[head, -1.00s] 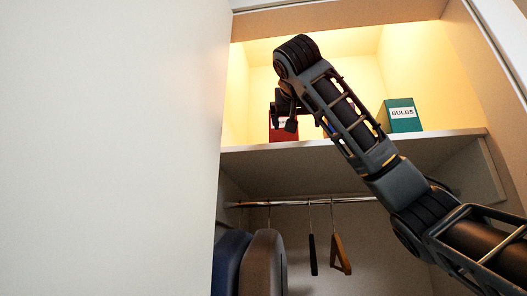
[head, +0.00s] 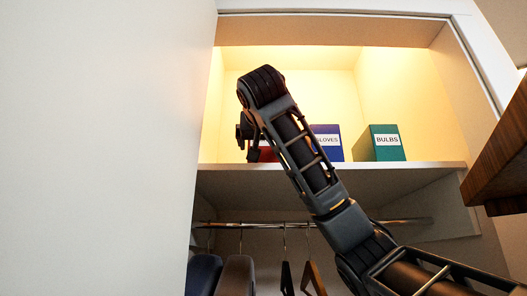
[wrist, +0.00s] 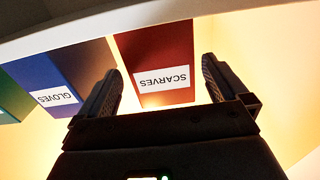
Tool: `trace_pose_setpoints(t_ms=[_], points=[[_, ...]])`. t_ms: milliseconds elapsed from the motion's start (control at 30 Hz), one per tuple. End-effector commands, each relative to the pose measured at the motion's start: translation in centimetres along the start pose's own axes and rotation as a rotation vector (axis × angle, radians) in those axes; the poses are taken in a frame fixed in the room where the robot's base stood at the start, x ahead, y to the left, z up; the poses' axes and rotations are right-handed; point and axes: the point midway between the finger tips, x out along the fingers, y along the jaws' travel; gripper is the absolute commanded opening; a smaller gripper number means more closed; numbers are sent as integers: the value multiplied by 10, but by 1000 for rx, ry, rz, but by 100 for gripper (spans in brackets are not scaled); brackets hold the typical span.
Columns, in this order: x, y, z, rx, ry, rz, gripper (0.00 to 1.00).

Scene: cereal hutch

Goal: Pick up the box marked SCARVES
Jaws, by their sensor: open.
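The red box marked SCARVES (wrist: 157,50) shows in the wrist view, where its label appears upside down. It lies between and beyond my two fingers, apart from them as far as I can tell. In the head view, the red box (head: 267,155) stands on the lit upper shelf, mostly hidden behind my arm and gripper. My gripper (head: 246,142) is in front of it at shelf height. In the wrist view, my gripper (wrist: 158,80) is open with nothing held between its fingers.
A blue box marked GLOVES (head: 328,146) and a green box marked BULBS (head: 384,146) stand to the right on the shelf (head: 400,166). A pale panel (head: 100,150) fills the left. A brown wooden piece (head: 500,155) juts in at right. Hangers and garments (head: 235,275) hang below.

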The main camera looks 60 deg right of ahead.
Motion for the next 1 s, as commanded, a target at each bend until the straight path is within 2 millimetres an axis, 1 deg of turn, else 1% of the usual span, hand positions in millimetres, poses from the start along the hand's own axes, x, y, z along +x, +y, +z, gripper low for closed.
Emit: trace_pose_setpoints(t_ms=[33,100,367,600,700,800,1000], points=[[10,1,-2,-1,-2,4,100],[19,0,-1,-1,-1,2,100],[36,1,-1,0,-1,3,100],[73,1,-2,-1,-3,3,100],[84,1,-1,-1,-1,3,100],[88,0,0,0,0,1,100],[89,0,1,0,0,0,100]])
